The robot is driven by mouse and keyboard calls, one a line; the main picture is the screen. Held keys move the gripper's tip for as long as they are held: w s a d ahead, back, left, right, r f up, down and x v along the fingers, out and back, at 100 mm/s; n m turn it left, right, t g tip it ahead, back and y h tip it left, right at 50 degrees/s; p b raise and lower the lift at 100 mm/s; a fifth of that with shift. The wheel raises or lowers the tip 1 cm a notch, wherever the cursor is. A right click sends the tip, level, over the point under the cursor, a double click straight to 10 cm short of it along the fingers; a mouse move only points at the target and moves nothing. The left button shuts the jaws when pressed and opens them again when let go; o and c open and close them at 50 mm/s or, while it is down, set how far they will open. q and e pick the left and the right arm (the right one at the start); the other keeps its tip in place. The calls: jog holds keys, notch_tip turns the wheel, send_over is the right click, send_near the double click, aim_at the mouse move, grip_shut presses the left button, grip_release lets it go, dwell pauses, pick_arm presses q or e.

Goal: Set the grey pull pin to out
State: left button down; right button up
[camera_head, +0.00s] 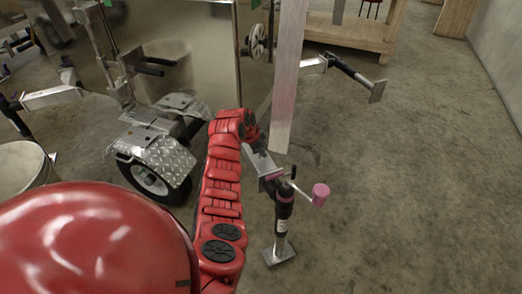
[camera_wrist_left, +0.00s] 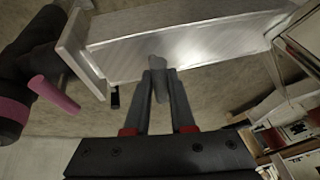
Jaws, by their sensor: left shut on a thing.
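The grey pull pin (camera_wrist_left: 157,63) is a short round stub at the lower edge of a bright metal beam (camera_wrist_left: 185,38) in the left wrist view. My left gripper (camera_wrist_left: 159,88) comes up from below, and its two dark fingers are shut on the pin. In the head view my red left arm reaches forward to the beam (camera_head: 261,162) of the trailer jack; the left gripper (camera_head: 253,137) is largely hidden behind the wrist, and the pin cannot be made out there. How far the pin stands out is unclear. My right gripper is not in view.
The jack (camera_head: 283,215) stands on a square foot (camera_head: 278,252), with a pink crank handle (camera_head: 320,194) sticking out right. An upright metal post (camera_head: 289,80) rises just behind the beam. A trailer wheel (camera_head: 150,180) under a chequered fender is left. The concrete floor at right is clear.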

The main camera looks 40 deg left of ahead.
pick_arm(q)
jog(key=shift+a, duration=0.1)
notch_tip(320, 180, up, 4)
jog(key=shift+r+p, duration=0.1)
jog(key=shift+p, duration=0.75)
jog(key=c, duration=0.8)
grip_release()
jog(key=shift+o, duration=0.2)
